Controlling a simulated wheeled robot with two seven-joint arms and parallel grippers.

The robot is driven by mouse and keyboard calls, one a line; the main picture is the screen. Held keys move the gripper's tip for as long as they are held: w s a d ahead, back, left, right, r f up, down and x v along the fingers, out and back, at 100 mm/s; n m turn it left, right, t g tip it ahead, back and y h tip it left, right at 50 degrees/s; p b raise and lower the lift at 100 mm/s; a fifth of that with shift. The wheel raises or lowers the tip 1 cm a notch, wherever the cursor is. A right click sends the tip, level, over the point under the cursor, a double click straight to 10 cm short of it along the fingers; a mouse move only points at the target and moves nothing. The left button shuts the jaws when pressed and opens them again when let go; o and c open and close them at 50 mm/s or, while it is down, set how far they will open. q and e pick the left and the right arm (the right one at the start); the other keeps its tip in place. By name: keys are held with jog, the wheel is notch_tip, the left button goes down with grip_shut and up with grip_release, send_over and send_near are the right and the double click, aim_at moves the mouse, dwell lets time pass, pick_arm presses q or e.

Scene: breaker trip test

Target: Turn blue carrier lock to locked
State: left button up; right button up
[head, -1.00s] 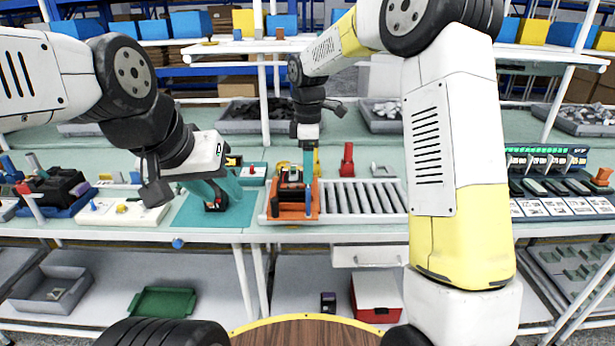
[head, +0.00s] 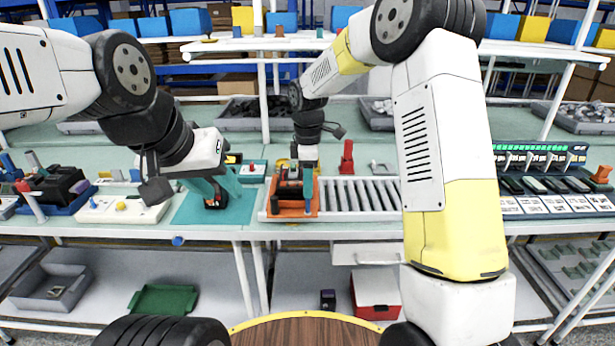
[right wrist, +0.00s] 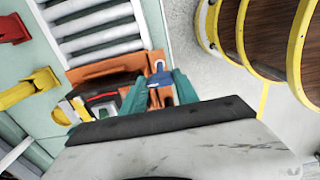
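The orange carrier (head: 277,211) sits at the left end of the roller conveyor and holds a dark device. Its blue lock (right wrist: 160,80) shows near the carrier's edge in the right wrist view. My right gripper (right wrist: 160,85) points down at the carrier, its teal fingers apart on either side of the blue lock; I cannot tell whether they touch it.
Conveyor rollers (head: 355,195) run right from the carrier. A red clamp-like part (head: 346,157) and a yellow part (right wrist: 30,88) stand behind it. A white block with knobs (head: 120,209) lies left of the mat; a breaker panel (head: 550,185) stands at the right.

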jog(key=shift+m, duration=0.4)
grip_shut()
jog(key=m, duration=0.3)
jog(key=shift+m, duration=0.4)
jog(key=m, duration=0.4)
jog(key=shift+m, duration=0.3)
jog(key=m, duration=0.8)
jog(key=shift+m, duration=0.3)
jog(key=o, duration=1.2)
grip_release()
